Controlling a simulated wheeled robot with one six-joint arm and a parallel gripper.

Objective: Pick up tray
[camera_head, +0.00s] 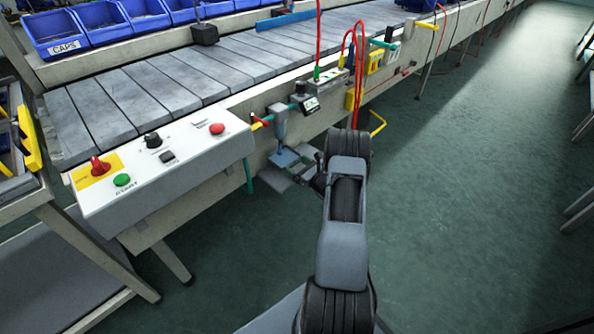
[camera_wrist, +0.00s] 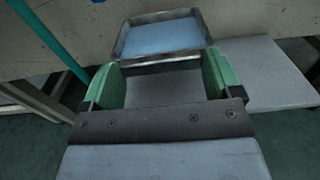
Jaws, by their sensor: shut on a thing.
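The tray (camera_wrist: 122,44) is a shallow grey-rimmed rectangle with a light blue inside, at the top middle of the wrist view. In the head view the tray (camera_head: 284,158) shows small and blue, below the conveyor's side. My gripper (camera_wrist: 162,62) has green finger pads on the left and right of the tray's near end and is shut on it. In the head view my gripper (camera_head: 303,168) reaches the tray from the right, partly hidden by my arm. The exact contact of the pads with the tray is hard to see.
A grey plate (camera_wrist: 265,75) lies below and right of the tray. A teal pipe (camera_wrist: 58,42) stands at left. The white control box (camera_head: 165,178) and conveyor (camera_head: 150,88) are close by; the floor (camera_head: 450,200) at right is clear.

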